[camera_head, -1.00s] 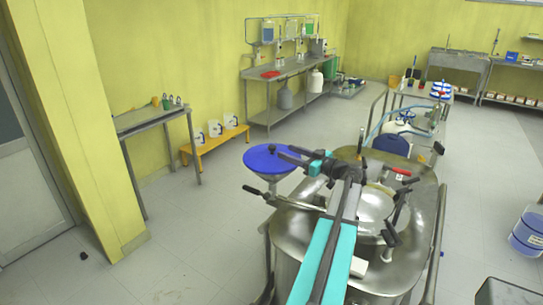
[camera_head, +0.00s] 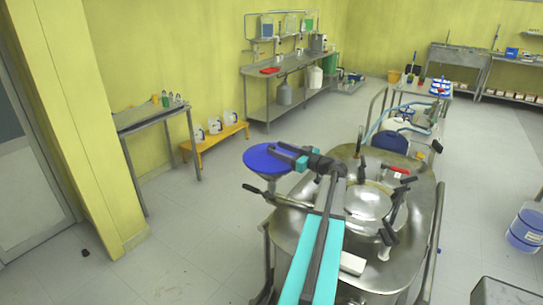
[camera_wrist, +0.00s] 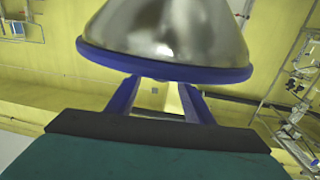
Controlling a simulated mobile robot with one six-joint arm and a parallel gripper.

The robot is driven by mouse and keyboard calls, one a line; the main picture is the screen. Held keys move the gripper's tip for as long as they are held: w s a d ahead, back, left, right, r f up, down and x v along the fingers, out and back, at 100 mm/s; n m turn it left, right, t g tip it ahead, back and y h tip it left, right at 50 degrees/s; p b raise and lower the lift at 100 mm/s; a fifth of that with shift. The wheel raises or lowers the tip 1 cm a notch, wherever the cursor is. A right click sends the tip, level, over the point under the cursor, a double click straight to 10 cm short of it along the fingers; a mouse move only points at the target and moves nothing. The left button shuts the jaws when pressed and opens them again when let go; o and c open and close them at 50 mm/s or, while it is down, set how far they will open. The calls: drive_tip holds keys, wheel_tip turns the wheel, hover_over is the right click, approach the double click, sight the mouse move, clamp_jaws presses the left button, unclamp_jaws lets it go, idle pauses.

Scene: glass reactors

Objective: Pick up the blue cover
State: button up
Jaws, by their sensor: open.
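The blue cover (camera_head: 262,158) is a round disc lying on top of a metal funnel (camera_head: 266,183) at the left side of the steel reactor. In the wrist view, the blue cover (camera_wrist: 160,65) appears as a blue rim, and the shiny funnel (camera_wrist: 165,28) fills the top of the picture. My gripper (camera_head: 280,149) is at the cover's right edge in the head view. In the wrist view my gripper (camera_wrist: 157,92) is open, with its two blue fingers close to the rim. I cannot tell whether they touch it.
The steel reactor (camera_head: 300,235) with clamps and handles stands below my arm. A side table (camera_head: 155,118) and a yellow bench (camera_head: 213,141) stand along the left wall. A rail frame (camera_head: 385,110) is behind the reactor.

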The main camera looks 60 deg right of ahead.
sight(272, 146)
drive_tip(key=shift+w+d+p, duration=0.1)
drive_tip(key=shift+w+p, duration=0.85)
drive_tip(key=shift+w, duration=0.9)
clamp_jaws()
drive_tip(key=shift+r, duration=0.15)
drive_tip(key=shift+r+b, duration=1.3)
drive_tip(key=shift+r, duration=0.15)
drive_tip(key=s+d+r+b, duration=0.1)
drive_tip(key=s+d+b, duration=0.2)
drive_tip(key=s, duration=1.2)
drive_tip(key=b, duration=0.2)
drive_tip(key=shift+s+r+b, duration=0.3)
drive_tip(key=shift+s+r, duration=0.05)
drive_tip(key=shift+r, duration=0.05)
